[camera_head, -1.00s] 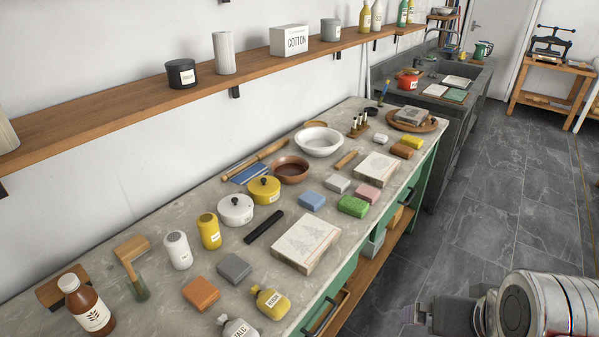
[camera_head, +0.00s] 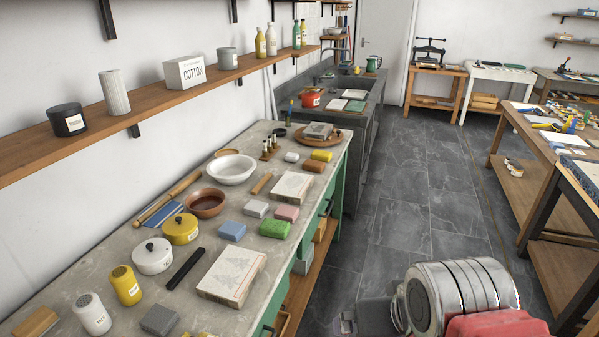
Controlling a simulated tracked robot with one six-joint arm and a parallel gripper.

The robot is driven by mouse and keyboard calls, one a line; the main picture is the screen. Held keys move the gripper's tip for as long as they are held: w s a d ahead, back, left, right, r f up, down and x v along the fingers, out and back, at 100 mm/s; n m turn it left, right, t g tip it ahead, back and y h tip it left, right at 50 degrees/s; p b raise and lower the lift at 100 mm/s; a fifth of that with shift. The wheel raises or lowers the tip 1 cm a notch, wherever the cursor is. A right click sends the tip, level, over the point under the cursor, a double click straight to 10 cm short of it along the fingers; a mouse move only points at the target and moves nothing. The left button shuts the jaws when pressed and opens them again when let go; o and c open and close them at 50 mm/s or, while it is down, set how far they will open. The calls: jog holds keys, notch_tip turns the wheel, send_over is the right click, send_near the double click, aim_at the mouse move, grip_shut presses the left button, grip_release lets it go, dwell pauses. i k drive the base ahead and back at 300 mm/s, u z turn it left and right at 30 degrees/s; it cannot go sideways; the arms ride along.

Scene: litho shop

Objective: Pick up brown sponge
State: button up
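A small brown sponge-like block (camera_head: 313,166) lies on the stone-topped counter (camera_head: 135,238), near its far end. It sits just in front of a yellow block (camera_head: 321,155) and beyond a pale boxed slab (camera_head: 291,186). My arm shows at the bottom right, over the floor. The part that seems to be my gripper (camera_head: 348,322) is at its left end, well apart from the brown block and off the counter. Its fingers are too small and cut off to tell whether they are open or shut.
Pink (camera_head: 286,213), grey (camera_head: 256,208), green (camera_head: 274,229) and blue (camera_head: 232,231) blocks lie nearer on the counter. A white bowl (camera_head: 231,169) and a round wooden tray (camera_head: 325,136) stand near the brown block. The tiled floor (camera_head: 430,185) is clear between counter and right-hand tables.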

aim_at(309, 165)
jog(key=z, duration=0.85)
jog(key=i, duration=3.45)
